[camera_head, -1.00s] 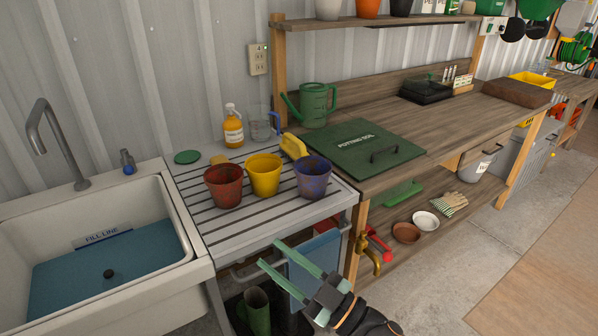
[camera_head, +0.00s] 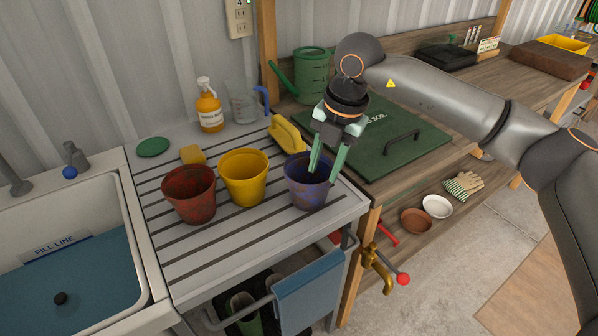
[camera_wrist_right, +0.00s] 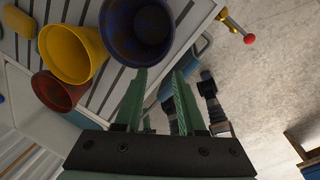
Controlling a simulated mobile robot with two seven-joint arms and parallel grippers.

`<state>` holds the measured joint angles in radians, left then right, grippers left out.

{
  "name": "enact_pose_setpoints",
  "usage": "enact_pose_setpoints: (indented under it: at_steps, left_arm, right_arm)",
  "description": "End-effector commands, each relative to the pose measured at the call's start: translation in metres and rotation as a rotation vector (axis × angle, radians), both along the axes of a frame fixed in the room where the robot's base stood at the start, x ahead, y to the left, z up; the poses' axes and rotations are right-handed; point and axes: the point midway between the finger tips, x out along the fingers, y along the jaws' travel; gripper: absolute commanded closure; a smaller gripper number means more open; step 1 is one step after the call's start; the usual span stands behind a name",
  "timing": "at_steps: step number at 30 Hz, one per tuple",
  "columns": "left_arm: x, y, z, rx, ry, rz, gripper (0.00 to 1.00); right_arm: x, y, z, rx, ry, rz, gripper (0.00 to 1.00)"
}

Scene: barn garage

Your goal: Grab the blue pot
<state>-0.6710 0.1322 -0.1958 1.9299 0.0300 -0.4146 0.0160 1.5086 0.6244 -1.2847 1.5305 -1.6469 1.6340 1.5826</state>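The blue pot (camera_head: 303,188), mottled with purple-brown, stands upright at the right end of the slatted drainboard. It also shows at the top of the right wrist view (camera_wrist_right: 137,28), its open mouth toward the camera. My right gripper (camera_head: 325,176) points down at the pot's right rim, its two green fingers apart. In the right wrist view the fingertips (camera_wrist_right: 159,72) are spread with nothing between them, close to the pot's rim. Whether a finger touches the pot I cannot tell. My left gripper is not in view.
A yellow pot (camera_head: 243,180) and a red pot (camera_head: 190,196) stand left of the blue pot. A yellow brush (camera_head: 287,134) lies just behind it. A sink (camera_head: 140,262) is at left, and a green potting soil lid (camera_head: 375,165) at right. A blue towel (camera_head: 310,288) hangs below.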

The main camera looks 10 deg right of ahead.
Motion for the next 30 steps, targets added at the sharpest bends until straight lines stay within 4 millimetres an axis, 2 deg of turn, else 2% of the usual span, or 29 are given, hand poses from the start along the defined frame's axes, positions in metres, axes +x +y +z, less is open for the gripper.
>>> enact_pose_setpoints:
  at_steps: [1,5,15,23,30]
  left_arm:
    - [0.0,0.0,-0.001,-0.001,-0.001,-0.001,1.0]
    - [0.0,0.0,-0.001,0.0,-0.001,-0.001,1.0]
    - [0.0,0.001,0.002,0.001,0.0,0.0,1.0]
    - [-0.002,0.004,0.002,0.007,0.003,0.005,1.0]
    - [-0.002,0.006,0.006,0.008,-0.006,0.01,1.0]
  right_arm:
    - [0.005,-0.013,0.007,-0.042,-0.019,-0.035,0.61]
    - [0.009,-0.027,0.012,-0.091,-0.034,-0.081,0.61]
    - [0.018,-0.025,-0.043,-0.092,-0.033,-0.082,0.61]
    - [0.022,-0.025,-0.064,-0.091,-0.033,-0.082,0.61]
    - [0.027,-0.023,-0.099,-0.09,-0.031,-0.08,0.61]
